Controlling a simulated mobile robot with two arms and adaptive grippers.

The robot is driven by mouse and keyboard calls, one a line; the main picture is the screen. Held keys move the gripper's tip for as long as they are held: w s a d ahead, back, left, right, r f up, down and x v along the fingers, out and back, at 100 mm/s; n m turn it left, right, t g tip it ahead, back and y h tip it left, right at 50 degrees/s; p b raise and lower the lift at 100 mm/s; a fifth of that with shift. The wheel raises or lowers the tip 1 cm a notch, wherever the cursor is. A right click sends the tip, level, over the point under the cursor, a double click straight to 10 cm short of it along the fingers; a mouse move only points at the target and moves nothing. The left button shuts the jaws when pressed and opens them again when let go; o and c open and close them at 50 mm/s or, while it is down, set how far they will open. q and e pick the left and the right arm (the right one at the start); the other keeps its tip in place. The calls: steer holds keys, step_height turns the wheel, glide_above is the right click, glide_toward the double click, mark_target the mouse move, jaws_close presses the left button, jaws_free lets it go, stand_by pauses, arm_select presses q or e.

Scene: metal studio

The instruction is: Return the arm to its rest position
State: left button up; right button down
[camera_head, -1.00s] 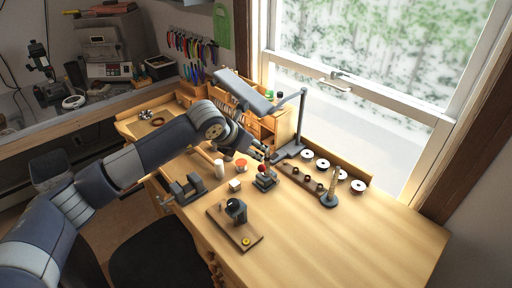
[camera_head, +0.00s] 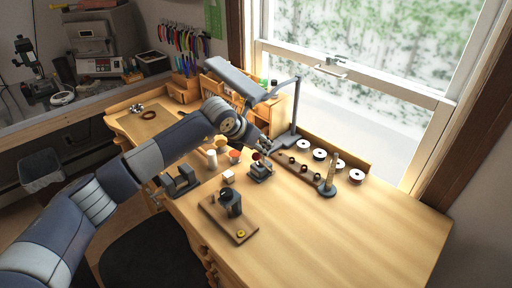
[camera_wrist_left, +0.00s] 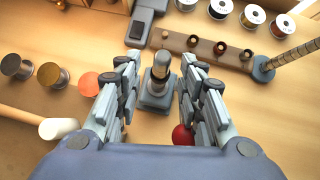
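My left arm reaches in from the left over the wooden workbench (camera_head: 330,230). Its gripper (camera_head: 268,147) hangs above a small grey stand (camera_head: 261,171). In the left wrist view the gripper's fingers (camera_wrist_left: 160,78) are spread apart, with the stand (camera_wrist_left: 156,100) and its short post visible between them. Nothing appears held; whether a finger touches the stand I cannot tell. A red ball (camera_wrist_left: 183,135) shows by the right finger, and also beside the stand in the head view (camera_head: 256,156). My right gripper is out of view.
A grey lamp (camera_head: 292,115) stands close behind the gripper. A ring rack (camera_head: 305,171), a tapered mandrel (camera_head: 330,178) and several spools (camera_head: 356,177) lie to the right. The bench's right side is clear.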

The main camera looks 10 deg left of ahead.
stand_by(0.3)
arm_select(q)
steer(key=c, duration=0.6)
steer(key=shift+c, duration=0.8)
step_height(320, 180, up, 2)
steer(key=shift+r+p, duration=0.25)
steer(key=shift+p, duration=0.2)
steer(key=shift+w, duration=0.1)
